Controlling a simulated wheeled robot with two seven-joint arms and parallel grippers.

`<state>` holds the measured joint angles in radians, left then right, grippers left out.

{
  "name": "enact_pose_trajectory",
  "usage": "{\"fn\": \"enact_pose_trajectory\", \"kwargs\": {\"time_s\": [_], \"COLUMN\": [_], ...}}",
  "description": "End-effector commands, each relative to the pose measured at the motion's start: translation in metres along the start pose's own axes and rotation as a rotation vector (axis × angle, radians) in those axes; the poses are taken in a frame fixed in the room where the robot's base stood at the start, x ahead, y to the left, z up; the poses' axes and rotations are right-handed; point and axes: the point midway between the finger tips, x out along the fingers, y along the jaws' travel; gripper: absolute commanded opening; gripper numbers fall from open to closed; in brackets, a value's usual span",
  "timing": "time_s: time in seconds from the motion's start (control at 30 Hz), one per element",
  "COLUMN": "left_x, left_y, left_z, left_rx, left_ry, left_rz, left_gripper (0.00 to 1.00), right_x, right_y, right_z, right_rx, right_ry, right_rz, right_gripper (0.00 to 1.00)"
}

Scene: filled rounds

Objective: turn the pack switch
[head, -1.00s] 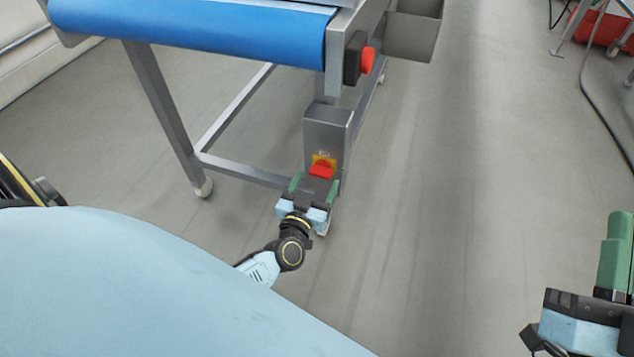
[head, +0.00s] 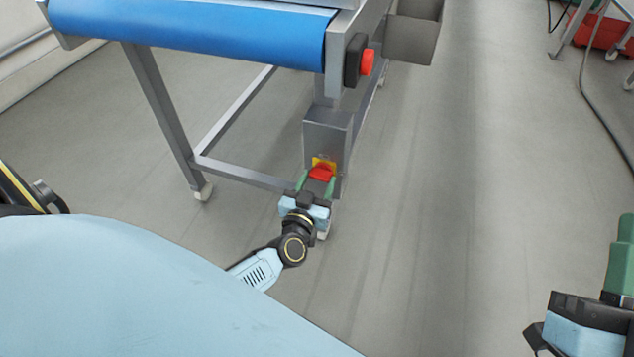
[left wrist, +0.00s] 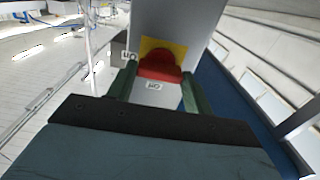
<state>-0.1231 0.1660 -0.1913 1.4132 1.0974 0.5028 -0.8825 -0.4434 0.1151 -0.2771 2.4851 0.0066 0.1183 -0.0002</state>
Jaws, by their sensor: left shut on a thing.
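The pack switch is a red handle (head: 321,173) on a yellow plate (head: 318,161). It sits on the front of a grey metal box (head: 326,130) under the conveyor. My left gripper (head: 316,183) is shut on the red handle, with its green fingers on either side. In the left wrist view the handle (left wrist: 158,73) lies across between the fingertips, in front of the yellow plate (left wrist: 165,46).
The blue conveyor belt (head: 200,32) stands above on a grey frame (head: 165,110). A red button (head: 367,62) on a black housing is on its end, above the switch box. A grey bin (head: 412,35) hangs behind. The floor (head: 460,200) to the right is clear.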

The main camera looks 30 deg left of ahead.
Motion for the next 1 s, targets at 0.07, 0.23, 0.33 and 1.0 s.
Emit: {"fn": "enact_pose_trajectory", "kwargs": {"time_s": [0.07,0.23,0.33,1.0], "left_x": [0.0,0.0,-0.001,-0.001], "left_y": [0.0,0.0,0.0,0.0], "left_z": [0.0,0.0,0.0,0.001], "left_rx": [-0.016,-0.087,-0.152,-0.502], "left_ry": [-0.001,-0.001,-0.002,-0.003], "left_rz": [0.0,0.0,0.0,0.0], "left_gripper": [0.28,0.28,0.28,0.28], "right_x": [0.0,0.002,0.002,0.0], "right_y": [0.0,0.0,0.0,0.002], "right_z": [0.0,0.002,0.005,0.016], "right_rx": [0.0,0.0,0.001,-0.003], "right_ry": [-0.004,-0.03,-0.056,-0.161], "right_rz": [0.0,0.0,0.001,0.004], "right_gripper": [0.0,0.0,0.0,0.0]}}
